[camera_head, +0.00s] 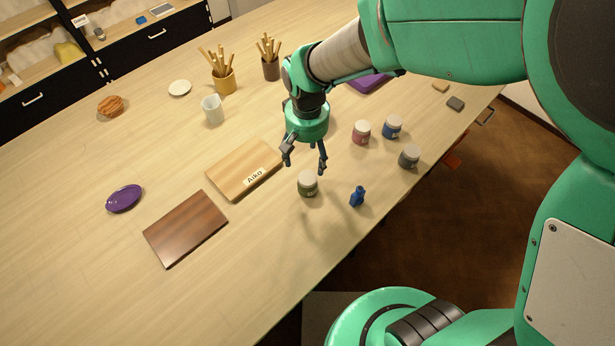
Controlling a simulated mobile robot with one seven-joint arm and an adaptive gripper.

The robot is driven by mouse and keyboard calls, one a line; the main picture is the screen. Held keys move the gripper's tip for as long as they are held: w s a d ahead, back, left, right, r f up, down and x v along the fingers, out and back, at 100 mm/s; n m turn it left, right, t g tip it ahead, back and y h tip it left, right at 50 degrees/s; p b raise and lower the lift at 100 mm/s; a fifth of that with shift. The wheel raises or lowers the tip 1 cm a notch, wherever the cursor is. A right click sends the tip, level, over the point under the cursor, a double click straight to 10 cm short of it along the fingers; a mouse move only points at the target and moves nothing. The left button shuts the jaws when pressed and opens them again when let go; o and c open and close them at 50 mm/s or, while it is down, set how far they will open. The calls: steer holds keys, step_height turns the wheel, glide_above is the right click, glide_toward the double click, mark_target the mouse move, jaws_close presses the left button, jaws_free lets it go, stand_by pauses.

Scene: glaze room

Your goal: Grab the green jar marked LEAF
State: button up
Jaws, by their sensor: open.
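A small green jar (307,186) with a pale lid stands upright on the table, right of the light wooden board. Its label is too small to read. My gripper (304,168) points down above and just behind the jar, its fingers apart and empty. Whether a finger touches the jar cannot be told from this view. Other lidded jars stand to the right: a pink one (361,133), a blue one (392,127) and a dark grey-green one (409,157).
A light board (232,172) labelled Aiko and a dark board (185,229) lie to the left.

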mark_target(307, 176)
steer(key=shift+f, duration=0.15)
steer(key=shift+f+b, duration=0.55)
steer(key=shift+f, duration=3.65)
steer(key=shift+f, duration=0.1)
steer(key=shift+s+f+b, duration=0.15)
steer(key=shift+f+b, duration=0.1)
steer(key=shift+f, duration=1)
steer(key=shift+s+f+b, duration=0.15)
steer(key=shift+f+b, duration=0.05)
steer(key=shift+f, duration=1.05)
steer(key=c, duration=1.5)
steer(key=shift+o, duration=0.2)
steer(key=shift+r, duration=0.15)
